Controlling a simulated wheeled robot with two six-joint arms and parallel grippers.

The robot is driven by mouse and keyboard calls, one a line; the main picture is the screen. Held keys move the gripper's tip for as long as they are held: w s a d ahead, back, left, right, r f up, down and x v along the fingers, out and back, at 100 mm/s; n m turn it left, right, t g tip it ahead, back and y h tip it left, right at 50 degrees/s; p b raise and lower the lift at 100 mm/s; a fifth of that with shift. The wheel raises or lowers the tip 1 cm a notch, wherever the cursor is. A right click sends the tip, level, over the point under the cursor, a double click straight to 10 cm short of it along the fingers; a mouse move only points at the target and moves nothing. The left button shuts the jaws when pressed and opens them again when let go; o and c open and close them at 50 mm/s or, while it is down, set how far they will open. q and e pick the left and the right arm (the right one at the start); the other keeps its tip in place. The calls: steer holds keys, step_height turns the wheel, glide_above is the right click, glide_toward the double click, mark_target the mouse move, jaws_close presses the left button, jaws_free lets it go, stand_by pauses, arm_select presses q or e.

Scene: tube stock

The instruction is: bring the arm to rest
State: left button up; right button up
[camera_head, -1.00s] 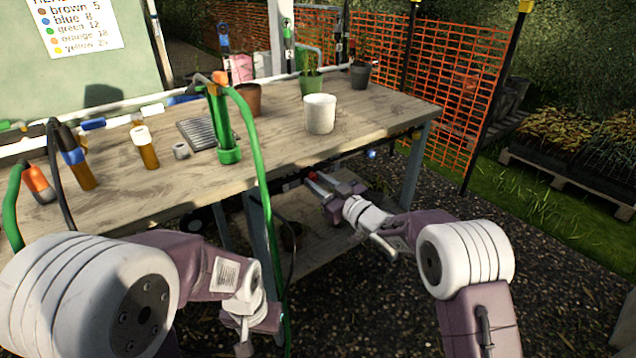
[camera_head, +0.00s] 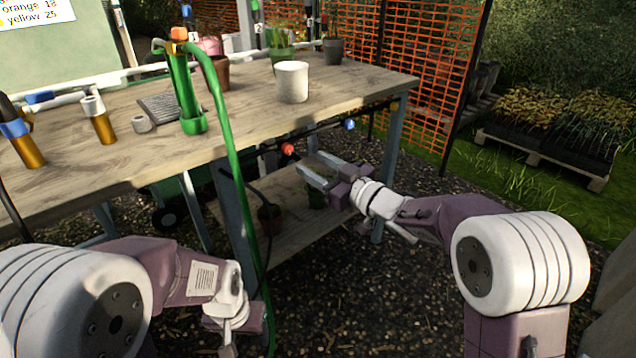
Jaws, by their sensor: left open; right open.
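My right gripper (camera_head: 318,170) is open and empty below the front right edge of the wooden table (camera_head: 330,105). Its two fingers point up and left, with a red knob (camera_head: 288,149) just beyond them; I cannot tell whether they touch. My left arm (camera_head: 170,275) comes in low at the left, in front of the table. Its wrist end is at the lower middle left, and the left gripper's fingertips are not clearly visible.
A green hose (camera_head: 236,170) hangs over the table's front edge near my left wrist. On the table stand a white cup (camera_head: 292,82), a green tube holder (camera_head: 190,110) and amber tubes (camera_head: 103,124). An orange fence (camera_head: 425,70) stands behind. Gravel lies right.

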arm_select(q)
steer(key=shift+f, duration=0.35)
arm_select(e)
steer(key=shift+s+d, duration=0.35)
steer(key=shift+d, duration=0.05)
